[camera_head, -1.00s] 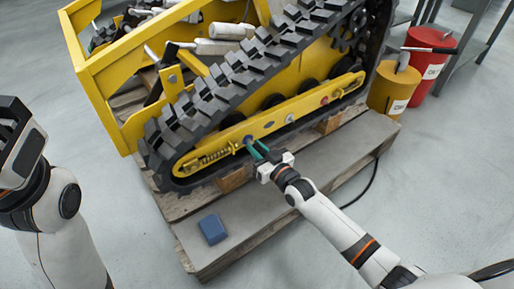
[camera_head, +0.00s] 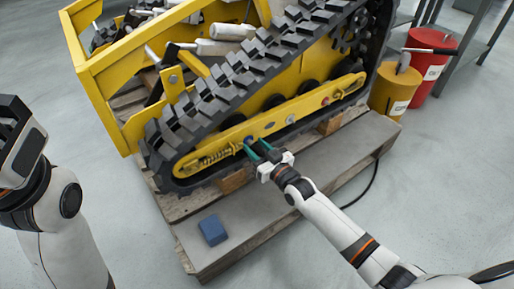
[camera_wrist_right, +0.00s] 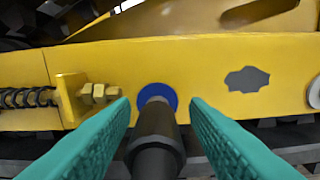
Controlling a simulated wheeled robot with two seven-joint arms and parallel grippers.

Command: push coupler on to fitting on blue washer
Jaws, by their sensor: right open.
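The blue washer (camera_wrist_right: 158,93) sits on the yellow track frame. The black coupler (camera_wrist_right: 155,135) stands in front of it, pointing at the washer's middle and covering its lower part. The fitting is hidden behind the coupler, so I cannot tell how fully they are joined. My right gripper (camera_wrist_right: 160,112) is open, its teal fingers on either side of the coupler with visible gaps. In the head view, my right gripper (camera_head: 259,150) is at the lower part of the yellow frame. My left gripper (camera_head: 14,140) is at the left edge, away from the carrier; its jaws are unclear.
The yellow carrier's black track (camera_head: 215,100) rises just above the work spot. A blue block (camera_head: 213,230) lies on the wooden pallet (camera_head: 262,222) below. Yellow (camera_head: 393,90) and red (camera_head: 430,65) canisters stand at the right. A threaded bolt (camera_wrist_right: 98,94) is left of the washer.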

